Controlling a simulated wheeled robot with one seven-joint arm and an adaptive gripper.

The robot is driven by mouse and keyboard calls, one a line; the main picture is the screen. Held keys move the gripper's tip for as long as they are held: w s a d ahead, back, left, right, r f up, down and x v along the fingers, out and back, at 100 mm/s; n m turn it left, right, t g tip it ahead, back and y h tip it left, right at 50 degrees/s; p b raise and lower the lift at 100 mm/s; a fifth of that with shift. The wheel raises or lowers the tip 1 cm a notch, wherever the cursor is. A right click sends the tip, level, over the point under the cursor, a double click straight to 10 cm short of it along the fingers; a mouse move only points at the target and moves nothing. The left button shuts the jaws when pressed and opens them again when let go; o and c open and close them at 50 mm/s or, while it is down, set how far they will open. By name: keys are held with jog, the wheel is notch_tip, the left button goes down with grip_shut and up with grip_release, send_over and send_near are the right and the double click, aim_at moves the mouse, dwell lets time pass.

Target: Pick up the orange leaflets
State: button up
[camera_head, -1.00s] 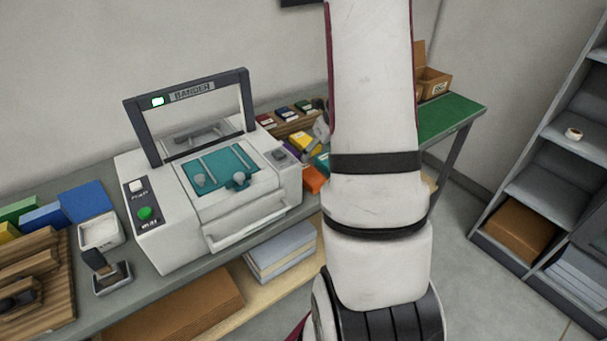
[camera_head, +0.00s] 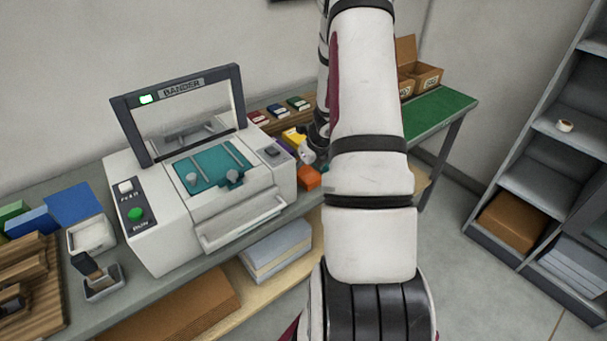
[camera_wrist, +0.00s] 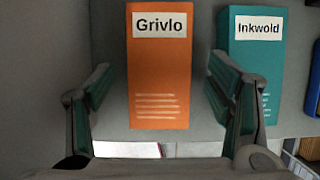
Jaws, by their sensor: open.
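The orange leaflets (camera_wrist: 158,75) lie on the grey bench top in the wrist view, labelled "Grivlo", between the two fingers of my gripper (camera_wrist: 160,95). The fingers are open, with a gap on each side of the leaflets, and I see no contact. In the head view the orange leaflets (camera_head: 307,178) show as a small patch beside my arm, right of the banding machine. My arm hides most of the area around them, and my gripper is largely hidden there.
Teal leaflets (camera_wrist: 254,60) labelled "Inkwold" lie just right of the orange ones, close to my right finger. A banding machine (camera_head: 170,235) stands on the bench to the left. A green mat (camera_head: 440,108) and cardboard boxes (camera_head: 425,75) are at the back right.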

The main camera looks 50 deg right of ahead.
jog(key=shift+w+f, duration=0.25)
jog(key=shift+f, duration=0.3)
jog(key=c, duration=1.3)
jog(key=shift+r, duration=0.2)
